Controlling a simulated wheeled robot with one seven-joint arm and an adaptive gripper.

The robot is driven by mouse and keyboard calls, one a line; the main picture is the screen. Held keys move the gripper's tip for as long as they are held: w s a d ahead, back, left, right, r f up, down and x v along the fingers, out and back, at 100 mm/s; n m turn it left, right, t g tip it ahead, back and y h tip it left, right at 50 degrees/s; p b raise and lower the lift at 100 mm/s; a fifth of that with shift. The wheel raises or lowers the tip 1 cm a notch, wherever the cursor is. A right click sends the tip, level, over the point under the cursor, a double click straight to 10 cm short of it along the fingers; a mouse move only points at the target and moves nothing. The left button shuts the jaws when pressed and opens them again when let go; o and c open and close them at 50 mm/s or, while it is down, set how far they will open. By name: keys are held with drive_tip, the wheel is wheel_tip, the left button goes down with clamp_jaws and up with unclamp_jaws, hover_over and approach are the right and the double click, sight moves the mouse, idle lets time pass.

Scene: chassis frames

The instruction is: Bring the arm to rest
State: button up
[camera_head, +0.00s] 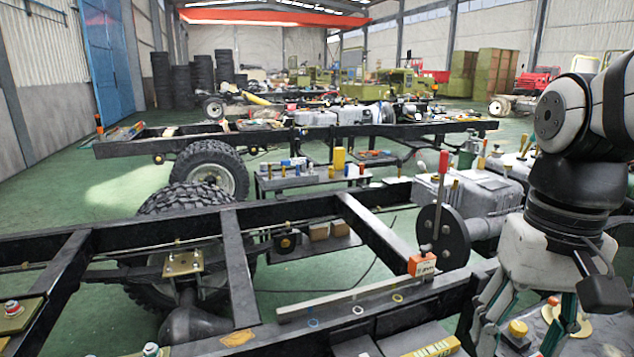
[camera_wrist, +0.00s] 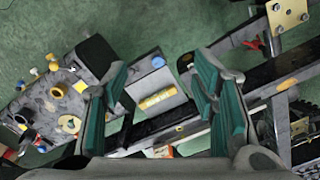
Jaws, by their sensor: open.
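My arm comes in at the right edge of the head view, with my gripper (camera_head: 520,330) pointing down beside the near chassis frame (camera_head: 235,265). Its lower end is close to the bottom edge of that view. In the wrist view my gripper (camera_wrist: 162,72) has its two teal-padded fingers wide apart. Nothing is held between them. Below the fingers lie the dark frame rail and a box with a yellow label (camera_wrist: 157,99). The height of the fingertips above these things is hard to tell.
A grey engine block (camera_head: 475,195) stands close to the left of my arm. An orange block with an upright red-topped rod (camera_head: 422,264) is on the frame rail. A bench with small parts (camera_head: 312,178) stands behind. Green floor (camera_head: 125,190) is open at the left.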

drive_tip(key=s+a+f+n+t, duration=0.2)
drive_tip(key=s+a+f, duration=0.1)
drive_tip(key=s, duration=0.9)
wheel_tip(320, 180, up, 16)
drive_tip(key=t+p, duration=0.2)
drive_tip(key=p, duration=1.2)
drive_tip(key=shift+w+t+p, duration=0.3)
drive_tip(key=shift+w+p, duration=0.05)
drive_tip(key=shift+w, duration=0.05)
